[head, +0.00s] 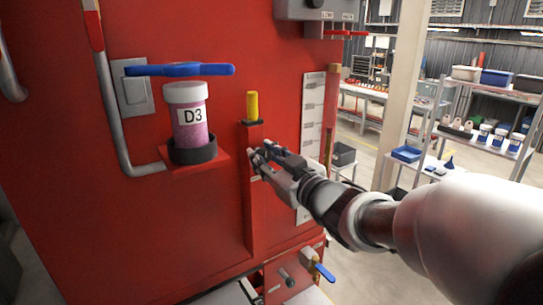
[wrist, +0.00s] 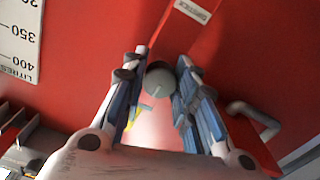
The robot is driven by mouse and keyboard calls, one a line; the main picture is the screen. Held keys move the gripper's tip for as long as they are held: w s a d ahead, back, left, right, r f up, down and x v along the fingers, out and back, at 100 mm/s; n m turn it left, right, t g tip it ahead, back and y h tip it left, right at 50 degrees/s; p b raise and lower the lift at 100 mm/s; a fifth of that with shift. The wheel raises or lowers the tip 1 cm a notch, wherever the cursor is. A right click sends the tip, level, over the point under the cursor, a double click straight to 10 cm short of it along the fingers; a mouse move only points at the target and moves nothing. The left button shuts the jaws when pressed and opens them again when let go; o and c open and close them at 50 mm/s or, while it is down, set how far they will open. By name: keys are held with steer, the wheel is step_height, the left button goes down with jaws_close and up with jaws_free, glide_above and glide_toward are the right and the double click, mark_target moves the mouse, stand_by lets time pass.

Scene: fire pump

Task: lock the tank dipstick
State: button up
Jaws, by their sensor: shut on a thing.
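The yellow dipstick handle (head: 252,105) stands upright from the top of a narrow red upright housing (head: 256,215) on the red tank front. A bit of yellow also shows between my fingers in the wrist view (wrist: 134,116). My gripper (head: 254,162) is at the housing, just below the yellow handle. In the wrist view my gripper (wrist: 160,75) is shut on a grey round knob (wrist: 158,82) with a pale line on its face. A white label reading DIPSTICK (wrist: 194,10) is on the red strip beyond the knob. In the head view my fingers hide the knob.
A jar marked D3 (head: 188,118) sits in a dark holder left of the housing, under a blue lever (head: 180,69). A white level scale (head: 312,120) is at the right. A grey pipe (head: 112,115) runs down at left. A blue-handled valve (head: 318,266) sits below.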

stand_by(0.3)
steer(key=o, duration=1)
steer(key=shift+o, duration=0.2)
steer(key=shift+s+d, duration=0.1)
steer(key=v, duration=1.1)
steer(key=shift+s+d, duration=0.25)
steer(key=shift+s, duration=0.05)
